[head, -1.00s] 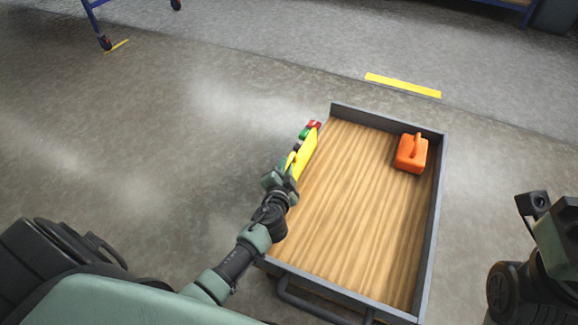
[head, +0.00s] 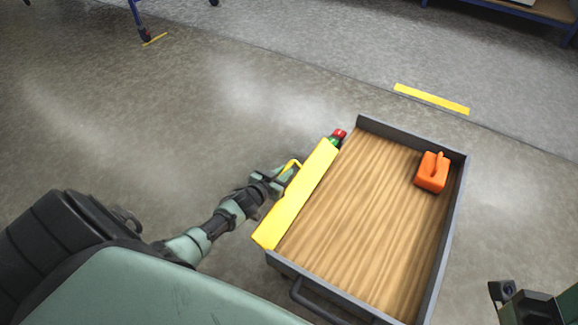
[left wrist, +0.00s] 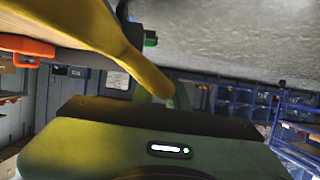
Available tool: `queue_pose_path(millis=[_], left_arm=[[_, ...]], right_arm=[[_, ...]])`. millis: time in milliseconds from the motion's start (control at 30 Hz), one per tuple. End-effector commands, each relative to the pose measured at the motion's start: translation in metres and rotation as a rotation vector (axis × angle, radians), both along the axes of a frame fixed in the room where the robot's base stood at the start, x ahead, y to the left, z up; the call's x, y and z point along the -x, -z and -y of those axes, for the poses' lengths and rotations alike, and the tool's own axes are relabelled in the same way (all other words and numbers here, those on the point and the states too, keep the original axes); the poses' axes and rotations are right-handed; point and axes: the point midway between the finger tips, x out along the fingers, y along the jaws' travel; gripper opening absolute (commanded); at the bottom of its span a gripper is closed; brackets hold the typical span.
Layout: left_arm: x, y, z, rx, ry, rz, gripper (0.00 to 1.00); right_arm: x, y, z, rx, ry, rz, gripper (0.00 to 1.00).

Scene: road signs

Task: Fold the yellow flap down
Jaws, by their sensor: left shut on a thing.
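The yellow flap (head: 305,195) runs along the left edge of the wood-floored cart (head: 365,215) in the head view, its long yellow face showing. A thin yellow handle (head: 292,163) sticks out on its left side. My left gripper (head: 280,176) is at this handle, outside the cart, and is shut on it; its fingertips are small and partly hidden. In the left wrist view a yellow bar (left wrist: 130,58) crosses close to the camera. Only dark and green parts of my right arm show at lower right, with no fingers visible.
An orange can (head: 432,172) stands in the cart's far right corner. A red and green item (head: 337,137) sits at the flap's far end. The cart has grey walls and a front handle (head: 318,302). Open concrete floor lies around it, with a yellow floor strip (head: 431,99) behind.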

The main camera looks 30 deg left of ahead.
Motion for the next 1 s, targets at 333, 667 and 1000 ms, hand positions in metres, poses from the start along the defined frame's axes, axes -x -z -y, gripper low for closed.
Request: queue_pose_path(millis=[333, 667, 1000], left_arm=[[0.000, 0.012, -0.010, 0.121, -0.002, 0.006, 0.00], [0.001, 0.014, -0.010, 0.138, -0.001, 0.008, 0.00], [0.001, 0.014, -0.010, 0.138, 0.000, 0.008, 0.23]], right_arm=[[-0.001, 0.000, -0.001, 0.002, 0.000, 0.006, 0.36], [-0.001, -0.001, -0.001, 0.003, -0.001, 0.007, 0.36], [-0.001, -0.001, -0.001, 0.002, -0.001, 0.009, 0.36]])
